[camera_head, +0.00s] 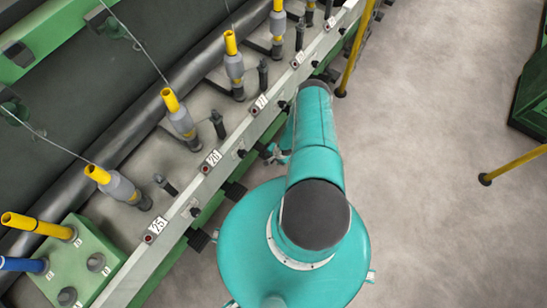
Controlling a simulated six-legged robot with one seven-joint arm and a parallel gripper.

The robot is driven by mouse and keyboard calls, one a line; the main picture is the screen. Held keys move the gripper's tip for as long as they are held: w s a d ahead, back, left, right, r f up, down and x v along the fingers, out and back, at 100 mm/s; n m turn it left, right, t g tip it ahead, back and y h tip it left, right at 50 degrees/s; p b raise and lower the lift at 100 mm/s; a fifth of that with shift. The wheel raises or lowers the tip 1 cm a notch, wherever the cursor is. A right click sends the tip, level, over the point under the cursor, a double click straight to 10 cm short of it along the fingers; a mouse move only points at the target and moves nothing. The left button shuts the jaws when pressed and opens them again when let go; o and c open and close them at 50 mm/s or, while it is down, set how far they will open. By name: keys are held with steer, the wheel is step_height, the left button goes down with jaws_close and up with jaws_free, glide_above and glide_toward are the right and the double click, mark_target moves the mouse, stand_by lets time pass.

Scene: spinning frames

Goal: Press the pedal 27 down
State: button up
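The label 27 (260,103) is a small white plate on the pale rail of the spinning frame, beside a small red-and-dark button. A dark knob (283,105) sticks out of the rail just right of this label, close to my teal arm. I cannot clearly make out pedal 27 itself; my arm covers part of the frame's lower edge there. My gripper (273,153) is small and partly hidden beside my arm, near the rail between labels 26 and 27. I cannot see its fingers well enough to tell whether they are open, or whether it touches anything.
Labels 26 (212,160) and 25 (158,225) follow down the rail, with dark pedal-like blocks (235,192) below it. Yellow-topped spindles (182,120) stand behind the rail. A yellow post (357,50) stands beside the frame. The grey floor (440,210) at right is mostly clear.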

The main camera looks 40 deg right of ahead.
steer(key=shift+s+d+r, duration=0.1)
steer(key=shift+s+r, duration=0.15)
steer(key=shift+r, duration=0.15)
steer(key=s+d+r, duration=0.2)
steer(key=s+r, duration=0.6)
steer(key=r, duration=0.4)
steer(key=shift+s+d, duration=0.2)
steer(key=shift+s, duration=0.05)
stand_by(0.9)
stand_by(0.4)
steer(key=v, duration=1.3)
steer(key=shift+r, duration=0.4)
steer(key=shift+s+d, duration=0.1)
stand_by(0.6)
